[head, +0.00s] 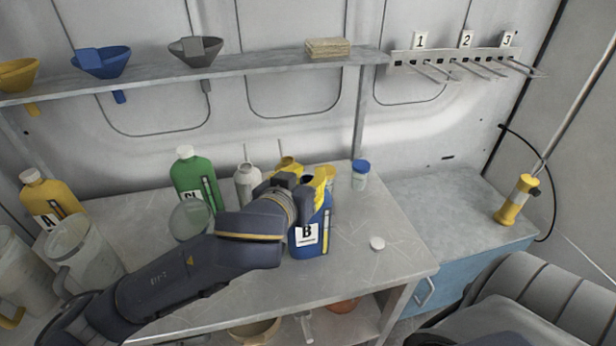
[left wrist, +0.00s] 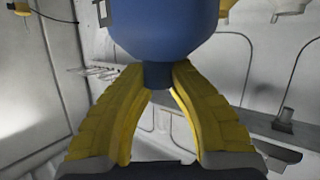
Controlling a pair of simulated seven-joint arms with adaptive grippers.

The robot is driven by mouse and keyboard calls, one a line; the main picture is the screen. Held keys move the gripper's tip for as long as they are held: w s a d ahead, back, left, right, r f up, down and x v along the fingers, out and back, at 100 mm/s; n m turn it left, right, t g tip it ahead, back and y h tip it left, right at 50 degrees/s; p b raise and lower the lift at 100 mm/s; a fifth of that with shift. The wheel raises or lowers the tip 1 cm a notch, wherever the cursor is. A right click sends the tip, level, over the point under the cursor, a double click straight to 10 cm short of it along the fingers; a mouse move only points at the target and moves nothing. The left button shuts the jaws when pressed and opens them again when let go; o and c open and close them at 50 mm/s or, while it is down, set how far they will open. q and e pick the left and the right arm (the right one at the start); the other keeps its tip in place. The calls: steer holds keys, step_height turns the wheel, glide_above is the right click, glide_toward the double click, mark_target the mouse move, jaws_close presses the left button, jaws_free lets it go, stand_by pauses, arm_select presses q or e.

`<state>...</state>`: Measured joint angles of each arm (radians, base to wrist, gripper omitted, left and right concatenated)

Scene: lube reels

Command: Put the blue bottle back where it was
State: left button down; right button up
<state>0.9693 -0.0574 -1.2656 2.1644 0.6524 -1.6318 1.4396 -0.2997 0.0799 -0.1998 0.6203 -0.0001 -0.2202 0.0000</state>
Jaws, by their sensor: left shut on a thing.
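The blue bottle (head: 311,243) with a white "B" label stands upright near the front middle of the workbench. I cannot tell whether its base touches the top. My left gripper (head: 318,184) is shut on its neck from above and behind my wrist, with yellow fingers on both sides. The left wrist view shows the blue bottle (left wrist: 165,28) upside down in the picture, its dark neck pinched between the yellow fingers (left wrist: 158,76). The bottle's top is mostly hidden in the head view. My right gripper is not in view.
A green bottle (head: 192,174), a grey-white bottle (head: 247,185) and a blue-lidded jar (head: 360,178) stand behind. A yellow "A" bottle (head: 50,203) and clear jugs (head: 85,255) stand left.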

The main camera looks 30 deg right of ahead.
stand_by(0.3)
arm_select(q)
steer(key=c, duration=1.2)
jaws_free()
steer(key=shift+f, duration=0.1)
steer(key=shift+c, duration=0.2)
